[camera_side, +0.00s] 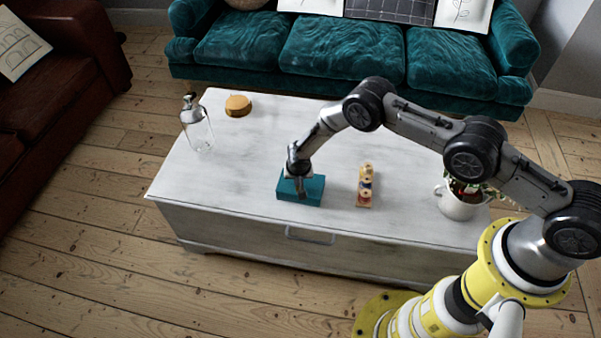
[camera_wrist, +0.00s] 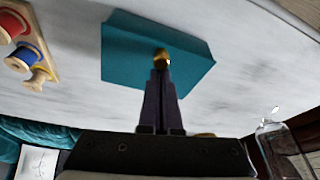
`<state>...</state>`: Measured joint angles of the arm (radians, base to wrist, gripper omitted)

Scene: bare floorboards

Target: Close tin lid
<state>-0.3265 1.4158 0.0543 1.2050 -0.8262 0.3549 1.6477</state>
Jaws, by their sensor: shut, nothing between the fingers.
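The teal tin (camera_side: 312,192) sits on the white table, near its front edge and left of the wooden spool rack. In the side view its lid looks down flat, but the gripper covers part of the top. My gripper (camera_side: 300,186) is shut and empty, pointing down at the tin's top. In the wrist view the tin (camera_wrist: 130,60) fills the upper middle, and the shut fingertips (camera_wrist: 161,58) are over its surface. I cannot tell whether they touch it or whether a gap remains under the lid.
A wooden rack with coloured spools (camera_side: 365,186) stands close right of the tin. A potted plant (camera_side: 460,200) is at the table's right end. A glass bottle (camera_side: 196,124) and a round wooden box (camera_side: 238,106) stand at the left. The table's middle back (camera_side: 290,115) is clear.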

